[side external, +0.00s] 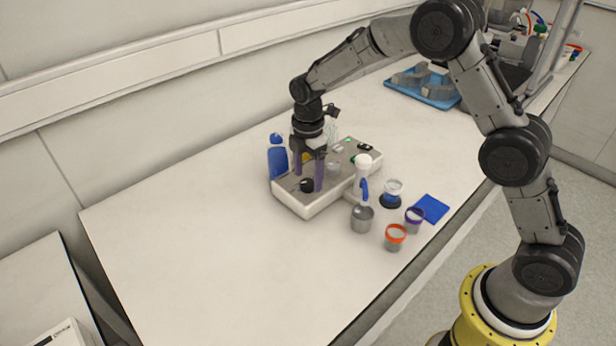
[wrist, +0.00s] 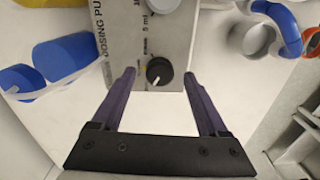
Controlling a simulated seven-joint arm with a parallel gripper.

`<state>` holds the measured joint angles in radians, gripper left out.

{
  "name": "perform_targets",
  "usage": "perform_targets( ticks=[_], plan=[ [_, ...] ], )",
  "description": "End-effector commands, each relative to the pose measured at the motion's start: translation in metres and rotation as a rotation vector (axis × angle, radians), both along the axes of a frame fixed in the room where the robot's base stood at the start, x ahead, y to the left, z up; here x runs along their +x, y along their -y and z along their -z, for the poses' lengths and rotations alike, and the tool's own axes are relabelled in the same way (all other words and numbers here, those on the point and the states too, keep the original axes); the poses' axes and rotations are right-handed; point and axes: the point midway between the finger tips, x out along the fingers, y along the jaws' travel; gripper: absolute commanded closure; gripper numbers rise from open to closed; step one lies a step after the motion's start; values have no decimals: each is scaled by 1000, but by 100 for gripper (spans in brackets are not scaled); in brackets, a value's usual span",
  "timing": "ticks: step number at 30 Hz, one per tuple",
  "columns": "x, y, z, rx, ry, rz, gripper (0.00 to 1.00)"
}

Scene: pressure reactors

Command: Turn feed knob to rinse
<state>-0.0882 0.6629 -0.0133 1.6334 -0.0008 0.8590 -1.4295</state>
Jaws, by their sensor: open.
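The feed knob appears to be the black round knob (wrist: 159,71) near the end of the grey panel of the dosing pump (wrist: 172,42). The same knob (side external: 306,185) shows in the side view on the white-sided pump box (side external: 312,206). A light pointer line marks the knob. Small labels are printed beside it, one reading "5 ml"; the rest are too small or cut off to read surely. My gripper (wrist: 158,80) is open, its two purple fingers on either side of the knob with gaps. In the side view my gripper (side external: 307,178) points down over the box's near end.
A blue bottle (side external: 277,160) stands close behind the box. A white and blue dispenser (side external: 363,178), a grey cup (side external: 362,219), an orange-rimmed cup (side external: 395,237) and a purple-rimmed cup (side external: 414,219) stand to the right. The table's left part is clear.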

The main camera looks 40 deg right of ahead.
Motion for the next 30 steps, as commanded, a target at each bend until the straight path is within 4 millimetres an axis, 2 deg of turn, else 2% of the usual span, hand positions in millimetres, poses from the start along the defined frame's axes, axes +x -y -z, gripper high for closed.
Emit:
perform_targets(
  ticks=[6, 14, 27, 30],
  plan=[
    [0, 0, 13, 0, 0, 0, 23],
    [0, 0, 13, 0, 0, 0, 23],
    [0, 0, 13, 0, 1, 0, 100],
    [0, 0, 13, 0, 1, 1, 100]
  ],
)
